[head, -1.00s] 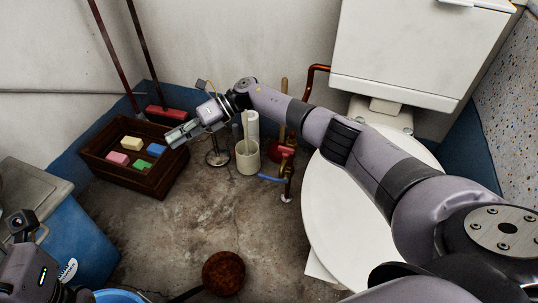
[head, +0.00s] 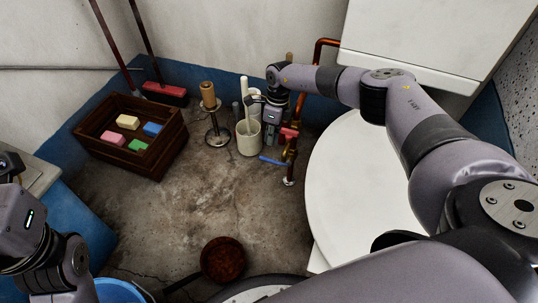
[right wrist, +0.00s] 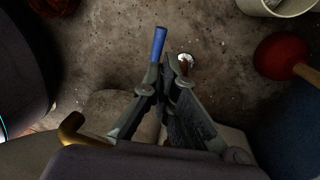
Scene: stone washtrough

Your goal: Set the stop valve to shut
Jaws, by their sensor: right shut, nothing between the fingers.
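The stop valve's blue lever (head: 273,161) sticks out to the left from the low end of the copper pipe (head: 301,98), near the floor, in the head view. It also shows in the right wrist view (right wrist: 158,43), just beyond the fingertips. My right gripper (head: 270,138) points down just above the lever, beside the pipe. In the right wrist view its fingers (right wrist: 163,76) come together with nothing held; whether they touch the lever I cannot tell. The valve body is partly hidden behind the fingers. My left arm shows at the left edge, its fingers out of view.
A red plunger (right wrist: 285,55) stands close to the pipe. A pale brush holder (head: 248,139) and a roll stand (head: 216,137) are left of the gripper. A wooden crate (head: 160,160) holds coloured blocks.

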